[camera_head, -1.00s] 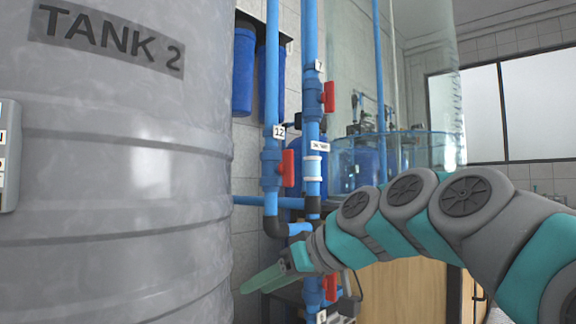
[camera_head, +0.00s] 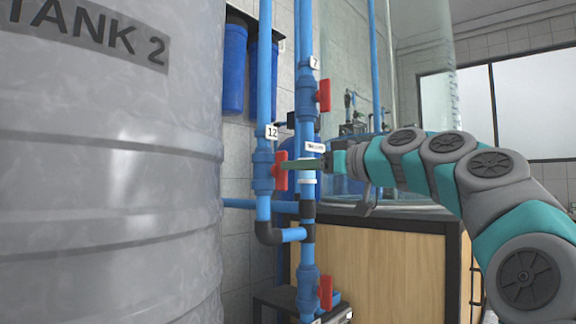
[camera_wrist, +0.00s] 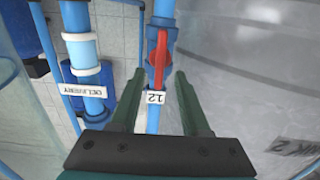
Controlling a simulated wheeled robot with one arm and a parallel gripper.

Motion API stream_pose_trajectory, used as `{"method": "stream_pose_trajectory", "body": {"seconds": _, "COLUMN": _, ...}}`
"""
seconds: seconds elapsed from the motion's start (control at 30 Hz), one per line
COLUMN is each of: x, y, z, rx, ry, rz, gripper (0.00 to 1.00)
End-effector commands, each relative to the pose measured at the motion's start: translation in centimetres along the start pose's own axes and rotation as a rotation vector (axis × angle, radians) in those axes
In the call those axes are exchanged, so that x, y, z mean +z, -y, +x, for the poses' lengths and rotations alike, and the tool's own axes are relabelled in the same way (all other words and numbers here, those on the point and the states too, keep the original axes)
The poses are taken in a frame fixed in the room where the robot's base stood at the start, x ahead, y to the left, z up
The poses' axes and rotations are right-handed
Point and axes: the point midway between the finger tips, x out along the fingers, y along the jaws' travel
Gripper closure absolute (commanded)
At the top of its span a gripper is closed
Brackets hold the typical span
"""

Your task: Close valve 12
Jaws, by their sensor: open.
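Valve 12 is a blue pipe valve with a red handle (camera_head: 280,170), below a white tag reading 12 (camera_head: 271,132). The handle is upright, in line with its vertical pipe. In the wrist view, the red handle (camera_wrist: 161,60) shows beyond and between the green fingers, with the 12 tag (camera_wrist: 155,97) nearer. My gripper (camera_head: 290,165) is open, reaching in from the right at handle height; its fingertips are at or close to the handle. In the wrist view, my gripper (camera_wrist: 157,78) has a finger on each side of the handle, with visible gaps. Contact cannot be told.
A large grey tank (camera_head: 110,190) stands close on the left. A parallel pipe carries red-handled valve 7 (camera_head: 324,96) above and another red-handled valve (camera_head: 326,292) below. A delivery label (camera_head: 315,147) is on that pipe. A wooden cabinet (camera_head: 385,265) stands at the right.

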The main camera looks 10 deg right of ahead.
Motion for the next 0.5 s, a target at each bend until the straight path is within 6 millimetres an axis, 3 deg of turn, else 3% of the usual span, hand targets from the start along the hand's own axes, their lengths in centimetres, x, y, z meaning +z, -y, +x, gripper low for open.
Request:
{"method": "stream_pose_trajectory", "body": {"seconds": 0.2, "x": 0.0, "y": -0.1, "z": 3.0, "rx": 0.002, "ry": 0.001, "rz": 0.002, "gripper": 0.54}}
{"method": "stream_pose_trajectory", "body": {"seconds": 0.5, "x": 0.1, "y": -0.1, "z": 3.5, "rx": 0.001, "ry": 0.000, "rz": 0.001, "gripper": 0.54}}
